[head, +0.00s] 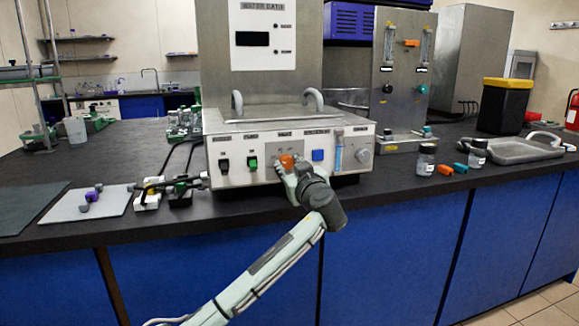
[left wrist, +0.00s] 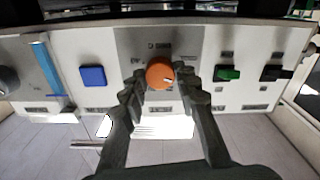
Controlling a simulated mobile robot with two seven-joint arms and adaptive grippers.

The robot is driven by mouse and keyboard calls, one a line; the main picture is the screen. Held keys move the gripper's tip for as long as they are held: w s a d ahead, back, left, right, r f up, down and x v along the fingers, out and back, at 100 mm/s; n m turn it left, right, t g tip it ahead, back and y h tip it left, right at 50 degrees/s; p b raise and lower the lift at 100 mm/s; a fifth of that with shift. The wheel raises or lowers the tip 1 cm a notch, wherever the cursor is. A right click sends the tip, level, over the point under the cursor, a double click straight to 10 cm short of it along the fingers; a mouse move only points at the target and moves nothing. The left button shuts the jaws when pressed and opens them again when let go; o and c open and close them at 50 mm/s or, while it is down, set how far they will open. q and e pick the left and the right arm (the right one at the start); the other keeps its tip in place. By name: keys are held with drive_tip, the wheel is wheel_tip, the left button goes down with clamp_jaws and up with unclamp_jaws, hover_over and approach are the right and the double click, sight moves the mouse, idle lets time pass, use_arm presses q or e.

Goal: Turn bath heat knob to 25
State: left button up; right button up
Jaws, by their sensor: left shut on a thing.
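The water bath (head: 235,175) is a steel box with a control panel on its front, on the dark bench. The orange heat knob (head: 287,161) sits near the middle of that panel. It also shows in the left wrist view (left wrist: 160,75), with a small pale mark on its face; I cannot read its setting. My left gripper (head: 293,172) is at the panel, shut on the knob, with one finger on each side in the left wrist view (left wrist: 163,88). The fingers partly hide the panel around the knob. My right gripper is not in view.
Beside the knob are a green switch (head: 252,163), a black switch (head: 223,164) and a blue button (head: 318,155). A grey knob (head: 364,158) is at the panel's right. Small bottles (head: 427,160) stand right of the bath. A pale mat (head: 75,205) lies at left.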

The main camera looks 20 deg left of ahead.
use_arm(q)
drive_tip(key=shift+c, duration=0.9)
drive_tip(key=shift+f+m+b, duration=0.1)
drive_tip(key=shift+m+b, duration=0.2)
drive_tip(key=shift+m, duration=1.4)
drive_tip(key=m, duration=0.4)
drive_tip(key=shift+m, duration=0.8)
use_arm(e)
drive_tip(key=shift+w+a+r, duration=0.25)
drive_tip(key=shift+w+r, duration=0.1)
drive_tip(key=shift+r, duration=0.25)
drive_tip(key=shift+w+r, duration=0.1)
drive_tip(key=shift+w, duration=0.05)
